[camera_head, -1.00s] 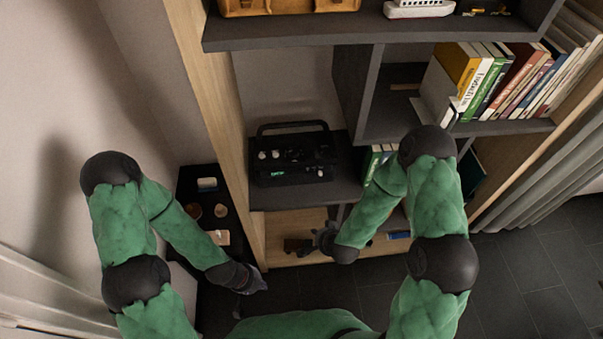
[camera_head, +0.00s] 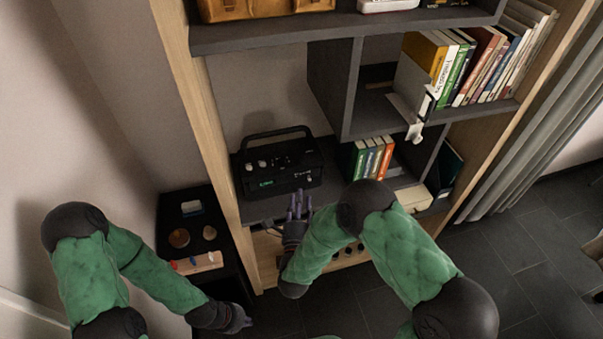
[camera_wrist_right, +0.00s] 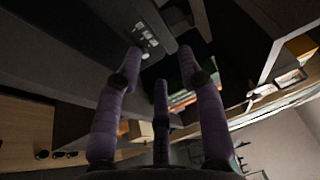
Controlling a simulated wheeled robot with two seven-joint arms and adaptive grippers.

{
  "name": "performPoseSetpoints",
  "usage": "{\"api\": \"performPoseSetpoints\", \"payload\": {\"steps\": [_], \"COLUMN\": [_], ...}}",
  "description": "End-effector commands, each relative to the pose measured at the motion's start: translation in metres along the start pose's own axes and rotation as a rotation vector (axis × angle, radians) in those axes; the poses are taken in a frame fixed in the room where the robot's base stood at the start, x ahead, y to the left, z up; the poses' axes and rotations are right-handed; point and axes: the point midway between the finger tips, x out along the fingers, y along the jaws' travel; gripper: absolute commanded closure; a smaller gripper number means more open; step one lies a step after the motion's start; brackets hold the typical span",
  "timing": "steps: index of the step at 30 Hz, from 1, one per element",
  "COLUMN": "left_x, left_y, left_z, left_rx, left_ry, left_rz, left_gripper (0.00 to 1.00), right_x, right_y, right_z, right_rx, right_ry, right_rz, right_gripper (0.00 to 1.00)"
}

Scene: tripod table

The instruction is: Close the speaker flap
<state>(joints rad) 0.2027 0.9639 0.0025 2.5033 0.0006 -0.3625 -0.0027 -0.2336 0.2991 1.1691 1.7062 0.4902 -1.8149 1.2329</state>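The speaker (camera_head: 278,168) is a black box with a top handle and light knobs, standing on a dark shelf on the left of the bookcase. I cannot clearly make out its flap or how far it stands open. In the right wrist view the speaker's knobbed panel (camera_wrist_right: 146,38) is beyond my fingers. My right gripper (camera_head: 299,203) is just in front of and below the speaker's right part, fingers pointing up. In the wrist view its purple fingers (camera_wrist_right: 160,64) are spread and empty. My left gripper (camera_head: 237,322) hangs low at the left, away from the speaker; its fingers are unclear.
Several books (camera_head: 372,157) stand right of the speaker. More books (camera_head: 475,65) and a white bracket-like object (camera_head: 413,118) are on the shelf above. A dark side table (camera_head: 196,225) with small items is at the left. The floor (camera_head: 500,270) at the right is clear.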

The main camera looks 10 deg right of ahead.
Motion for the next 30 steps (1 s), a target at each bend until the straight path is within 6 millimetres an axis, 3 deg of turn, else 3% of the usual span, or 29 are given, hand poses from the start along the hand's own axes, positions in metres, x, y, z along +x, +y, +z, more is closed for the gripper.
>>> {"api": "performPoseSetpoints", "payload": {"steps": [3,8,24,30], "left_x": [0.004,0.006,0.027,0.03], "left_y": [-0.002,-0.002,-0.009,-0.011], "left_z": [0.0,0.0,-0.001,-0.001], "left_rx": [0.0,0.0,0.0,0.0], "left_ry": [0.0,0.0,0.0,0.0], "left_rz": [0.0,0.0,0.0,0.0], "left_gripper": [1.0,1.0,1.0,1.0], "right_x": [-0.007,-0.005,0.077,0.094], "right_y": [-0.017,-0.025,-0.034,-0.036], "right_z": [-0.003,-0.005,-0.009,-0.01], "right_rx": [0.079,0.111,0.107,0.106], "right_ry": [0.034,0.048,0.047,0.047], "right_rz": [-0.096,-0.132,-0.13,-0.127], "right_gripper": [0.61,0.61,0.61,0.61]}}
